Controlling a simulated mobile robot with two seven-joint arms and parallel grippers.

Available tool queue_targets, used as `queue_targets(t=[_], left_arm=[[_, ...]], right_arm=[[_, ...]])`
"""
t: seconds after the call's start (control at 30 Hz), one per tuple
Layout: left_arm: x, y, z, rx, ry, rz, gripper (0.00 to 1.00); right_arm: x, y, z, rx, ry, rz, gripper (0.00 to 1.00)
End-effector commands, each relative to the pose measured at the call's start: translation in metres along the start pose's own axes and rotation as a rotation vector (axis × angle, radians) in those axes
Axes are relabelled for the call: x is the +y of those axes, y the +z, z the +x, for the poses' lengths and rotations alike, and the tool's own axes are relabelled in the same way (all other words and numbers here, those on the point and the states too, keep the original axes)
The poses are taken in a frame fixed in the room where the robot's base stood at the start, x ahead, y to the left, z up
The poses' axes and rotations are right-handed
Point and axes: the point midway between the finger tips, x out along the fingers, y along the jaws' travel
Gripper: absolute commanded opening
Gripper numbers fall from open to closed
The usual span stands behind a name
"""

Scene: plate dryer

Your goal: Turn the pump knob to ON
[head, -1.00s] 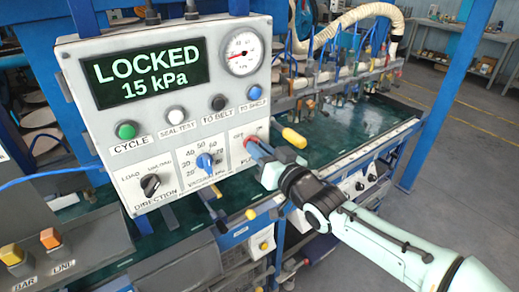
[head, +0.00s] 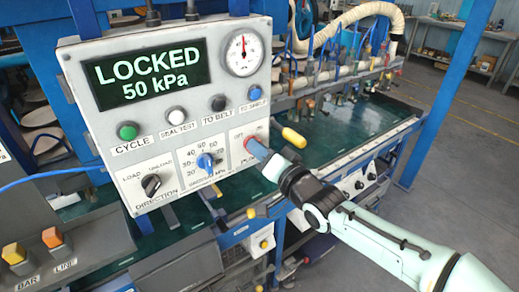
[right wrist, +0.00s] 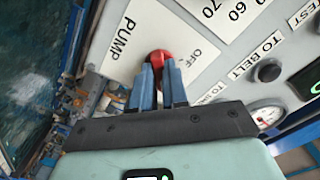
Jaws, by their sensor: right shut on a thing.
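The red pump knob (right wrist: 160,57) sits on a white plate marked PUMP and OFF in the right wrist view; no ON mark is readable there. In the head view the knob (head: 248,140) is mostly hidden by my gripper, at the lower right of the control panel (head: 215,110). My right gripper (right wrist: 159,68) has its blue fingers closed around the knob; it also shows in the head view (head: 257,149). The panel display (head: 150,82) reads LOCKED 50 kPa. The gauge (head: 243,52) needle points about straight up. My left gripper is not in view.
A blue vacuum knob (head: 206,161) and a black direction knob (head: 151,185) sit left of the pump knob. Several push buttons line the panel above. A yellow-ended handle (head: 294,138) stands close right of my gripper.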

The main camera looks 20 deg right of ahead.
Motion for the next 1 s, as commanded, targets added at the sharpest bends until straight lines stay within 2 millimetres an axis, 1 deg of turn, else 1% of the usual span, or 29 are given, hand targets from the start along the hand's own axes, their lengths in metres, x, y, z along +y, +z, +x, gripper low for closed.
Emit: queue_targets(t=[0.37,0.4,0.43,0.47,0.8,0.87,0.97,1.0], left_arm=[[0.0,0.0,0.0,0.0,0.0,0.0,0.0],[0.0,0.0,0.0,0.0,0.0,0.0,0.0],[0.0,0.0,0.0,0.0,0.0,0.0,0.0],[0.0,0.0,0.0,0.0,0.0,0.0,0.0],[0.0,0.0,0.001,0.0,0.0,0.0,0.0],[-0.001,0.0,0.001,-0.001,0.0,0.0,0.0],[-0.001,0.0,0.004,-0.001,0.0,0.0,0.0],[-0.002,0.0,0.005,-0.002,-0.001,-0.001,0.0]], right_arm=[[0.0,0.001,0.0,-0.002,0.001,0.009,0.0],[0.0,0.001,0.0,-0.002,0.001,0.009,0.23],[0.0,0.001,0.0,-0.002,0.001,0.008,0.33],[0.0,0.001,0.0,-0.002,0.001,0.008,0.39],[0.0,0.0,-0.003,0.0,0.0,0.006,0.39],[0.0,-0.001,-0.008,0.002,0.0,0.006,0.39],[0.0,-0.001,-0.023,0.002,0.0,0.006,0.39],[0.0,0.0,-0.031,0.002,0.0,0.005,0.39]])
